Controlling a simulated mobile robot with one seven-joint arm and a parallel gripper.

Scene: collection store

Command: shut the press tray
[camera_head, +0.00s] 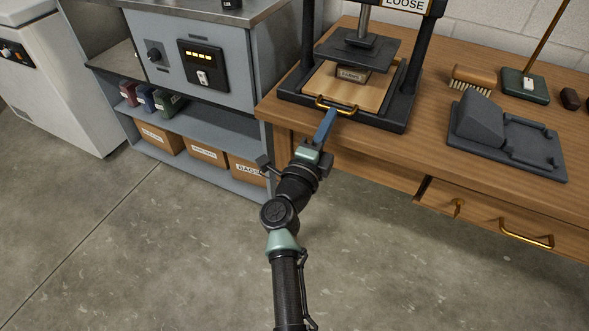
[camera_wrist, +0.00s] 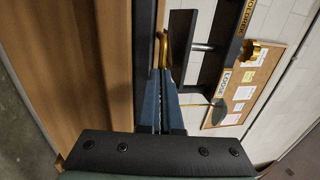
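The press tray (camera_head: 369,95) is a light wooden board in the black press (camera_head: 290,88) on the bench. A small labelled block (camera_head: 352,75) sits on it under the dark pressing plate. The tray's brass handle (camera_head: 336,109) faces me at the front; it also shows in the wrist view (camera_wrist: 163,47). My gripper (camera_head: 328,116) has its blue fingers together, tips at or very near the handle. In the wrist view the fingers (camera_wrist: 163,85) lie side by side with only a thin line between. Whether they touch the handle is unclear.
A brush (camera_head: 474,77), a green-based stand (camera_head: 525,86) and a dark wedge-shaped holder (camera_head: 507,140) stand on the bench to the right. Bench drawers with brass pulls (camera_head: 526,236) lie below. A grey cabinet (camera_head: 215,60) stands left. The floor in front is clear.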

